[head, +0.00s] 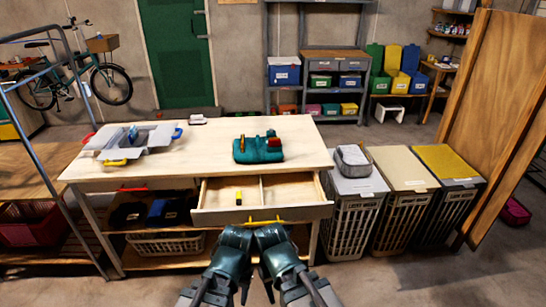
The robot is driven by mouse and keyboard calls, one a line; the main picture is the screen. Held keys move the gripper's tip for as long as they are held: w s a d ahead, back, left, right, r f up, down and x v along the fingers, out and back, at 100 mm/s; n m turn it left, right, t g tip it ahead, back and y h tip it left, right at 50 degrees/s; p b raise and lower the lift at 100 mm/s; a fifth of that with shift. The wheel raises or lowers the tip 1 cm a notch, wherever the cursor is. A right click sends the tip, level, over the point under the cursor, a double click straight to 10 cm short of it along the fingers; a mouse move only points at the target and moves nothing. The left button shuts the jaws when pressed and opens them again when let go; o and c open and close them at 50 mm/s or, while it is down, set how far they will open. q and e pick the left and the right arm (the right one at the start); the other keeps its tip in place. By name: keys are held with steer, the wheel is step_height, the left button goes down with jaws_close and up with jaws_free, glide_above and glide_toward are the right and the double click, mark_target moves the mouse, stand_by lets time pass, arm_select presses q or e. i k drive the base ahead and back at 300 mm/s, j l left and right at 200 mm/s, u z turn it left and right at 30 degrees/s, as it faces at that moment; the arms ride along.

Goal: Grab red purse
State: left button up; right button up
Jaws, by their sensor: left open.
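I cannot clearly pick out a red purse in the head view. A small dark red-pink object (515,212) lies on the floor at the far right, partly cut off by the wooden panel; I cannot tell what it is. A teal object with a red part (258,149) sits on the worktable. My left gripper (242,287) is low in the middle of the view, in front of the open drawer, open with nothing seen in it. My right arm (280,255) is beside it; its jaws are not clear.
The worktable (222,150) has an open drawer (286,189) holding a small yellow item (238,197). A grey open box (135,145) stands on top. Lidded hampers (402,168) and a wooden panel (497,110) stand right. A red basket (35,228) is at left.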

mark_target(275, 142)
steer(key=i+l, duration=0.2)
steer(key=l, duration=0.2)
steer(key=i+l, duration=0.2)
steer(key=l, duration=0.15)
steer(key=i+l, duration=0.2)
steer(key=l, duration=0.2)
steer(key=i+l+u, duration=0.1)
steer(key=l, duration=0.25)
steer(key=i+l, duration=0.25)
steer(key=l, duration=0.15)
steer(key=i+l, duration=0.2)
steer(key=l, duration=0.2)
steer(key=i+l, duration=0.15)
steer(key=l, duration=0.25)
steer(key=i+l, duration=0.2)
steer(key=l, duration=0.15)
steer(key=u, duration=0.05)
